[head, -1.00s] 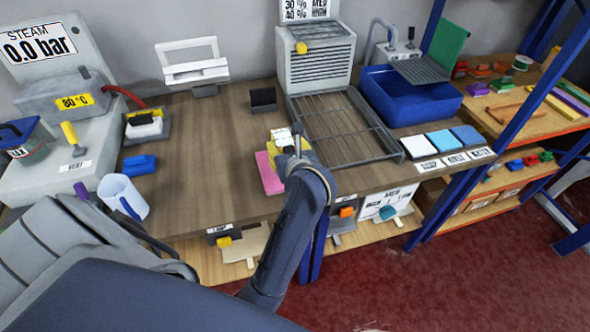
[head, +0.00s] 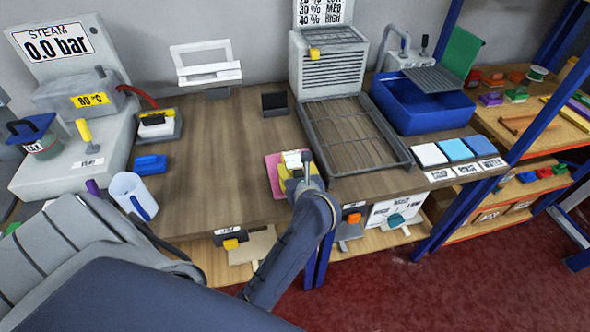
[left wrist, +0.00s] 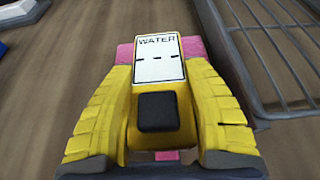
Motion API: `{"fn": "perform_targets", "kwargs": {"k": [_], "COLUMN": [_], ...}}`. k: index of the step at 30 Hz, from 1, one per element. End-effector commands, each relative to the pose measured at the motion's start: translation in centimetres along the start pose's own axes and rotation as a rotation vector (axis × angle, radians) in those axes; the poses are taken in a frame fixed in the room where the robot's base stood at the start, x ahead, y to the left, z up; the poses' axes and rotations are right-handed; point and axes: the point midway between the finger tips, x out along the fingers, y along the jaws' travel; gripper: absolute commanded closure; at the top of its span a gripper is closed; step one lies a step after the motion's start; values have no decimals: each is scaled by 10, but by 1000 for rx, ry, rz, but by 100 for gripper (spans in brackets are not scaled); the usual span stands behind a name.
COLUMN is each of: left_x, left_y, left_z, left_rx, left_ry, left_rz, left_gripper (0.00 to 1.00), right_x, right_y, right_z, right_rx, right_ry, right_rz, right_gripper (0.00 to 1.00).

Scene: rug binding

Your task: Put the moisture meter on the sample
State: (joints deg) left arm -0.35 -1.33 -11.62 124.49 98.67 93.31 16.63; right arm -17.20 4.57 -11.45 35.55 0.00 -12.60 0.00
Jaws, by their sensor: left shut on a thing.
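The moisture meter (left wrist: 161,70) is yellow with a white face reading WATER above dashes and a black square button. It also shows in the head view (head: 292,158). My left gripper (left wrist: 160,115) is shut on it, with a finger on each side; in the head view the gripper (head: 297,178) is over the bench's front part. The pink sample (head: 271,172) lies flat on the bench under the meter, and its edges (left wrist: 125,55) show around the meter. Whether the meter touches the sample is hard to tell. My right gripper is out of view.
A wire rack (head: 355,140) stands close right of the sample; its bars also show in the left wrist view (left wrist: 262,50). A blue basin (head: 425,105) is behind right.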

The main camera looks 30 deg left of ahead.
Motion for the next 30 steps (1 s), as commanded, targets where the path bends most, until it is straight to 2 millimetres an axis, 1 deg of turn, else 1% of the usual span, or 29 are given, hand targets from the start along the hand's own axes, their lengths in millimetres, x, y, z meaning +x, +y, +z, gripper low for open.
{"fn": "perform_targets", "kwargs": {"k": [5,6,11,21,23,30], "left_x": [1,1,1,-2,-8,-42], "left_y": [0,0,0,0,-1,0], "left_z": [-2,-3,-2,1,0,-1], "left_rx": [0,0,0,-2,-1,-2], "left_ry": [-1,0,0,0,1,2], "left_rz": [0,0,0,-1,-2,-1], "left_gripper": [87,47,29,29,29,29], "right_x": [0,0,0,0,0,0], "right_y": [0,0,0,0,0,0], "right_z": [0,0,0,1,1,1], "right_rx": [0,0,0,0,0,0], "right_ry": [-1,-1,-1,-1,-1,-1], "right_rz": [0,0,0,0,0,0], "right_gripper": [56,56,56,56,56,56]}}
